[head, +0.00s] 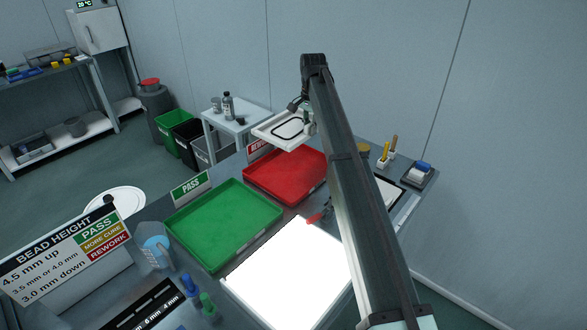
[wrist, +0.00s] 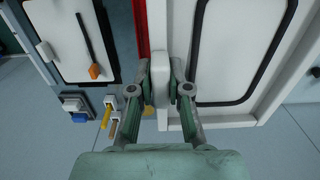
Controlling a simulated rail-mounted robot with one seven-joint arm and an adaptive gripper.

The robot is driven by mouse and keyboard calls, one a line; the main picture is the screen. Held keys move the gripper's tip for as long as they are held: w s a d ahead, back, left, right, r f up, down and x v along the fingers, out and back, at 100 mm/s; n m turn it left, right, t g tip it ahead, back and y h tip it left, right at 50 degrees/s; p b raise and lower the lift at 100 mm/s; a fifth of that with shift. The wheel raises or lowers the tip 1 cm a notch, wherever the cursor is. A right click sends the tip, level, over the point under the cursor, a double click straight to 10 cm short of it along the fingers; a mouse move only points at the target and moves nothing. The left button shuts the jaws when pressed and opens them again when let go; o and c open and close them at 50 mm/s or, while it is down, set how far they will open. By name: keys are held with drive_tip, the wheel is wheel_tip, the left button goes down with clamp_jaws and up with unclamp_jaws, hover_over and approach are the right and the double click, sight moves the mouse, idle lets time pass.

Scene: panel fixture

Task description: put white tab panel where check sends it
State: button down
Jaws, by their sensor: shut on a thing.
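The white tab panel (head: 276,131) carries a black bead outline and is held in the air, in the head view just beyond the red tray (head: 290,175). My gripper (head: 308,120) is shut on its tab. In the wrist view the fingers (wrist: 161,82) close on the white tab, and the panel (wrist: 186,30) with its black bead extends to the right. The red tray looks empty, partly hidden by my arm, beside a partly hidden red sign (head: 258,150). The bead height sign (head: 68,255) lists PASS, MORE CURE and REWORK.
A bright light panel (head: 290,275) lies in front of the trays. A small white side table (head: 235,117) and several bins (head: 187,140) stand behind.

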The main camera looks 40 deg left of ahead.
wheel_tip(320, 180, down, 20)
drive_tip(key=p, duration=0.4)
drive_tip(key=shift+s+d+r+p, duration=0.1)
drive_tip(key=shift+s+r+p, duration=0.05)
drive_tip(key=shift+r+p, duration=0.15)
drive_tip(key=shift+f, duration=0.1)
drive_tip(key=c, duration=1.5)
unclamp_jaws()
drive_tip(key=shift+f, duration=0.1)
drive_tip(key=o, duration=0.4)
wheel_tip(320, 180, up, 12)
drive_tip(key=b, duration=0.3)
drive_tip(key=shift+b, duration=0.3)
